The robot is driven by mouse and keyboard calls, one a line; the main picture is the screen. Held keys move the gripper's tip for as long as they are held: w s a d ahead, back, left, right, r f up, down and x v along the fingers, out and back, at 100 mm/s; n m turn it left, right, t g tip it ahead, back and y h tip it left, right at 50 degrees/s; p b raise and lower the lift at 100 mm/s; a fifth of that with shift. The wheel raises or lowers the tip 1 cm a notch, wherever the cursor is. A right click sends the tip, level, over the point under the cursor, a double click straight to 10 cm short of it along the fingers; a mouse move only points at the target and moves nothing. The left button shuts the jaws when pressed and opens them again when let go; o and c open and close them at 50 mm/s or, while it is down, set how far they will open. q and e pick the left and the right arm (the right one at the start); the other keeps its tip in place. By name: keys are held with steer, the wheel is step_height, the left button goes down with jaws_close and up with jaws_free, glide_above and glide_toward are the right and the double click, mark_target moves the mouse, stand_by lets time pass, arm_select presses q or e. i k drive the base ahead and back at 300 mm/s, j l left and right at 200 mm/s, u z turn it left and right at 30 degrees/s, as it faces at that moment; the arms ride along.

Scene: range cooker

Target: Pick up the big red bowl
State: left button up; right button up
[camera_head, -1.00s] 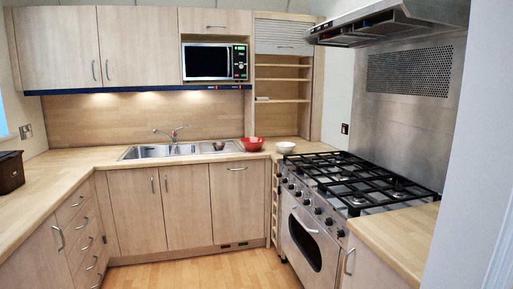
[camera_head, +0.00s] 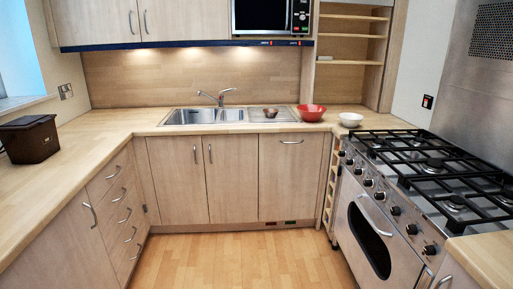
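The big red bowl (camera_head: 312,113) stands upright on the wooden counter at the back, just right of the sink's drainer. A smaller white bowl (camera_head: 350,119) stands to its right, a little apart from it. Nothing covers the red bowl from this view. Neither of my grippers shows in the head view.
The wooden counter (camera_head: 85,155) runs along the left and back. The sink (camera_head: 200,116) is left of the red bowl, with a small brownish bowl (camera_head: 270,112) on its drainer. The range cooker (camera_head: 400,215) stands at the right. A dark box (camera_head: 30,139) sits at left. The floor (camera_head: 235,262) is clear.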

mark_target(309, 113)
steer(key=i+z, duration=0.2)
steer(key=i, duration=0.55)
steer(key=i+z, duration=0.25)
steer(key=i, duration=0.5)
steer(key=i+j+z, duration=0.2)
steer(key=i, duration=0.55)
